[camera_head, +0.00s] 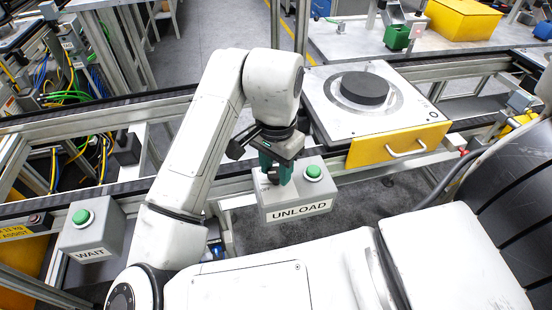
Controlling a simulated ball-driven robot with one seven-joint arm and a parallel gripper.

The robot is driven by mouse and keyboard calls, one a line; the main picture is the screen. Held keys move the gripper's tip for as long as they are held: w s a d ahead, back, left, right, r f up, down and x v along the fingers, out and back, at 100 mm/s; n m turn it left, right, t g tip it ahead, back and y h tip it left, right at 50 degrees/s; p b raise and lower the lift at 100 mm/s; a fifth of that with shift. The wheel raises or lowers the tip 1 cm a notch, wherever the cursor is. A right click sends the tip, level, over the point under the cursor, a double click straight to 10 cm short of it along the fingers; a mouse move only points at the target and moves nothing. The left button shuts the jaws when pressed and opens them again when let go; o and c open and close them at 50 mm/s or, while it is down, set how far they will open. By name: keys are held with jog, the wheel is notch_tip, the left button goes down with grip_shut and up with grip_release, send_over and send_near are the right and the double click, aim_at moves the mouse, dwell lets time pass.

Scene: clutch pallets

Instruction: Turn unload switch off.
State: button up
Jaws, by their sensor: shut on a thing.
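The unload switch box (298,212) is a grey box with a white "UNLOAD" label on its front, near the middle of the head view. A green round button (313,172) sits on the right of its top. My gripper (274,178) points down over the left part of the box top, with its green fingers shut on the switch knob. The knob is mostly hidden by the fingers, so its angle cannot be told.
A pallet (340,115) with a dark round disc (364,88) and a yellow handled front (400,144) stands behind right. A "WAIT" box (91,238) with a green button is at left. Conveyor rails (60,125) run across behind.

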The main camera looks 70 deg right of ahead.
aim_at(276, 172)
jog(key=shift+r+n+p, duration=0.1)
jog(key=shift+n+p, duration=0.3)
jog(key=shift+n, duration=0.3)
jog(key=o, duration=1.1)
jog(key=shift+c, duration=0.2)
notch_tip(276, 172, up, 11)
jog(key=p, duration=0.1)
jog(key=shift+p, duration=0.4)
